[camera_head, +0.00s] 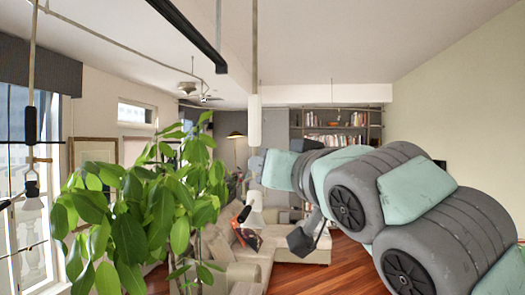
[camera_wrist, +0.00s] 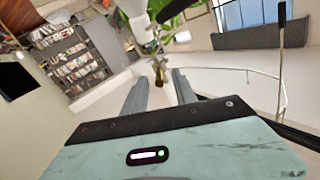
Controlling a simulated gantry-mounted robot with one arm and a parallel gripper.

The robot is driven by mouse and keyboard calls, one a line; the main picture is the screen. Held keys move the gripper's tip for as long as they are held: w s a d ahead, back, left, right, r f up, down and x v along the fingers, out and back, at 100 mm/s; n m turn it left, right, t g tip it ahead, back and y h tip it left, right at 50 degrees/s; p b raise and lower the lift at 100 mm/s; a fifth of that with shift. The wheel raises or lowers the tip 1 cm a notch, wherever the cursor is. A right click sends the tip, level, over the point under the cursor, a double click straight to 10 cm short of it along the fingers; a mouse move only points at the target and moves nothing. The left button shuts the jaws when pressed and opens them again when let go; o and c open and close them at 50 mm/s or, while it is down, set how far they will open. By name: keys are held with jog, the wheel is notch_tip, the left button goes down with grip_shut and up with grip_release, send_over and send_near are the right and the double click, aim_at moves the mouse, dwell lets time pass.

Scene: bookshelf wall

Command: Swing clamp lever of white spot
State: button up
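The white spot (camera_head: 254,201) hangs below a white cylinder (camera_head: 254,120) on a thin vertical rod, left of my arm in the head view. My gripper (camera_head: 256,164) is at the far end of the arm, beside the rod line just above the lamp head. In the wrist view, my gripper (camera_wrist: 160,76) has its two grey fingers apart. A white lamp part (camera_wrist: 132,14) shows close by at the top, beyond the fingertips. A small brownish thing shows in line with the finger gap. I cannot make out the clamp lever or any contact.
A leafy plant (camera_head: 135,215) fills the left front. Another hanging lamp (camera_head: 31,195) with a black cylinder is at far left. A black ceiling rail (camera_head: 190,32) runs overhead. A sofa (camera_head: 230,262) and bookshelves (camera_head: 335,130) stand behind. The upper right air is free.

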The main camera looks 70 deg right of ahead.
jog(key=shift+p+x, duration=0.6)
jog(key=shift+x, duration=1.2)
jog(key=shift+f, duration=0.1)
grip_shut()
